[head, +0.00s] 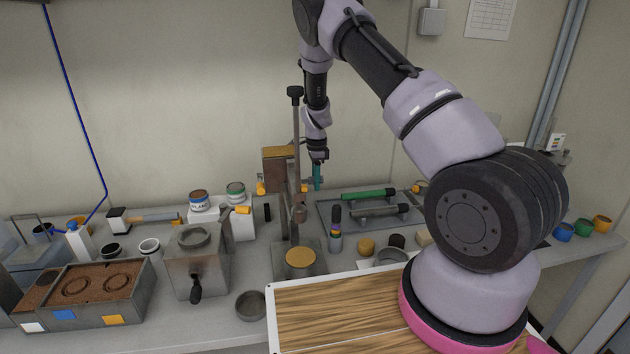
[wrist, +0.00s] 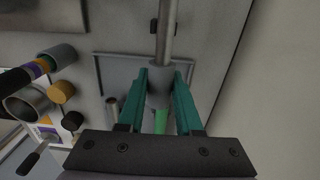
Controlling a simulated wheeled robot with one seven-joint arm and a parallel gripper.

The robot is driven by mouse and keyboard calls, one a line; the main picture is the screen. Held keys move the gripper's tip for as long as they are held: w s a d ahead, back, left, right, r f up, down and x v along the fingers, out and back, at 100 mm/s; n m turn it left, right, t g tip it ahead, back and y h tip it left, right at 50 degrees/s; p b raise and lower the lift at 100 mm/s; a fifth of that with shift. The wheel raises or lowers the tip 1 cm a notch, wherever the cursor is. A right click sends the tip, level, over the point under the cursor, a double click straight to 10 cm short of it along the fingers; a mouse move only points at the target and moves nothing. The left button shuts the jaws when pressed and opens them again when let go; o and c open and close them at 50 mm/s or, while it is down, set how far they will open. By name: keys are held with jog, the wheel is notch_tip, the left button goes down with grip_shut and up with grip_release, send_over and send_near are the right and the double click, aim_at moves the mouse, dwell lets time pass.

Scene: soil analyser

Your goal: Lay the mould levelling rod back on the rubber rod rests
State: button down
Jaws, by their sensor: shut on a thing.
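My gripper (head: 317,176) hangs with teal fingers above the back of the bench, left of the grey tray in the head view. In the wrist view the gripper (wrist: 160,78) is shut on a grey metal rod (wrist: 166,35) with a thicker grey sleeve between the fingers. The rod's thin shaft runs toward the top of the picture. In the head view the rod cannot be made out. A small black piece (wrist: 153,27) shows beside the shaft in the wrist view; I cannot tell whether it is a rubber rod rest.
A grey tray (head: 326,211) holds a green-handled tool (head: 369,194) and a grey cylindrical tool (head: 381,211). A tall metal stand (head: 296,130) rises just left of my gripper. A striped bottle (head: 335,232) and yellow cap (head: 367,246) stand in front. Soil box (head: 120,312) lies far left.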

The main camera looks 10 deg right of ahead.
jog(key=shift+f, duration=3.3)
jog(key=shift+f, duration=0.1)
jog(key=shift+f, duration=0.3)
jog(key=shift+f, duration=0.15)
jog(key=shift+f, duration=0.3)
jog(key=c, duration=0.5)
grip_release()
